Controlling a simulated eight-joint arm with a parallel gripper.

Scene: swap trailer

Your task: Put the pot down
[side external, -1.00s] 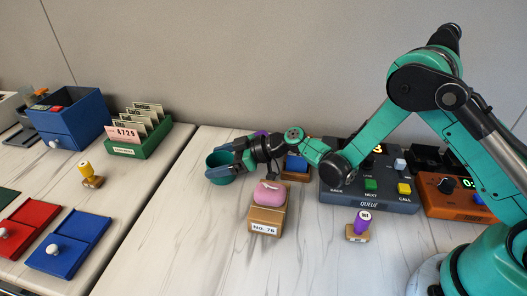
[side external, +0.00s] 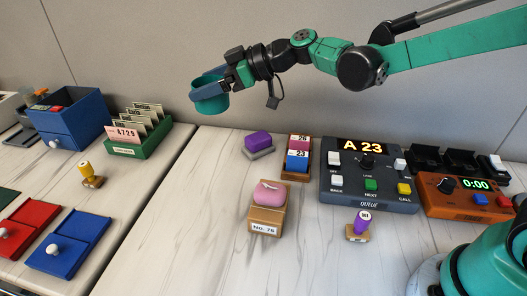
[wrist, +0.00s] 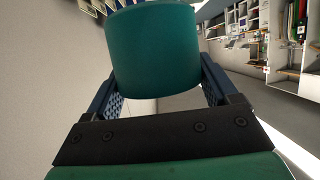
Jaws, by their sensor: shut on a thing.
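The teal pot (side external: 211,104) is a round, open-topped cup held in the air well above the left edge of the table. It looks roughly upright in the side view. My gripper (side external: 210,87) is shut on it, with blue fingers on either side of the pot. In the wrist view the pot (wrist: 155,55) fills the top middle, between the two fingers of my gripper (wrist: 158,75). The pot's inside is mostly hidden.
Below are a purple block on a grey base (side external: 258,144), a card stand (side external: 298,158), a pink item on a wooden box (side external: 268,200), a purple-handled stamp (side external: 361,223) and the queue console (side external: 368,186). Bare table (side external: 205,170) lies left of them. A green card tray (side external: 140,145) stands left.

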